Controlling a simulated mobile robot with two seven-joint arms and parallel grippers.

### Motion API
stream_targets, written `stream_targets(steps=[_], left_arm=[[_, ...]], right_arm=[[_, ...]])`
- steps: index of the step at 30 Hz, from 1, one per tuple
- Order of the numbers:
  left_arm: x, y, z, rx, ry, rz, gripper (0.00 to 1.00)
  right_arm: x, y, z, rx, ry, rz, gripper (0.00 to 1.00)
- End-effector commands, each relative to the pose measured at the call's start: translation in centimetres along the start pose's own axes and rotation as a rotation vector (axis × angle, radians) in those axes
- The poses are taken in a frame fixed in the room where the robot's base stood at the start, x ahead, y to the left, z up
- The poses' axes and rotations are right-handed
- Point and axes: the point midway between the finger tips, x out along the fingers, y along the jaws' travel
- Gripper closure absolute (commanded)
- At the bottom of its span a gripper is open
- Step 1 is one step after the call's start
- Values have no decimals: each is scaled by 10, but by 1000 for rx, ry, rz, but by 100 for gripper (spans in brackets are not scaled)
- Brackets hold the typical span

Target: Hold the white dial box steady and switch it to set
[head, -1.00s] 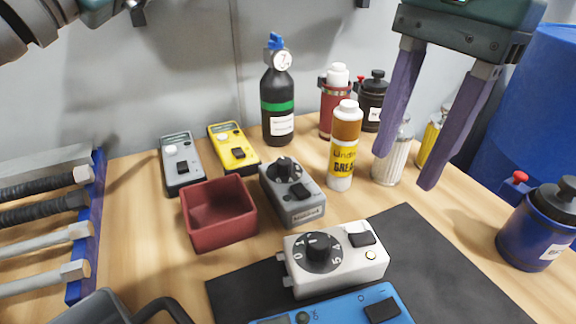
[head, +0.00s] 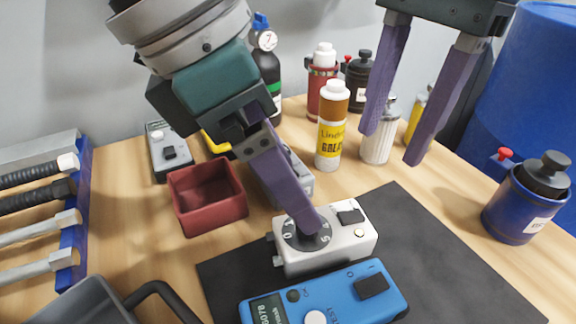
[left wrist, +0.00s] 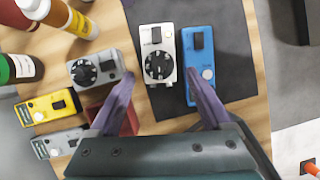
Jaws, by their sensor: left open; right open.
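The white dial box (head: 345,241) lies on the dark mat; it also shows in the left wrist view (left wrist: 158,62), with a black round dial and a black switch on its face. In the head view its dial is partly hidden by my left gripper (head: 303,222). In the left wrist view my left gripper (left wrist: 160,70) is open, its purple fingers on either side of the box's dial end. Contact cannot be told. My right gripper (head: 393,147) is open and empty, high over the back right of the table.
A blue meter (head: 330,300) lies close beside the white box. A red bin (head: 208,200) and a grey dial box (left wrist: 97,68) stand behind it. Bottles, including a yellow-labelled one (head: 332,130), stand at the back. The dark mat (head: 440,265) is bare to the right.

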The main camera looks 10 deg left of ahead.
Motion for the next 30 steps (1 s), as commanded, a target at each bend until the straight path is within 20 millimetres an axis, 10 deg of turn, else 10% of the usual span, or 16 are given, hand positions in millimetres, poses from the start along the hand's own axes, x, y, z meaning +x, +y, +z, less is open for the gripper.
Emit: stream_targets(steps=[18, 30], left_arm=[[88, 2, -2, 8, 14, 16, 18], [100, 2, -2, 9, 12, 17, 18]], right_arm=[[0, 0, 0, 0, 0, 0, 50], [0, 0, 0, 0, 0, 0, 50]])
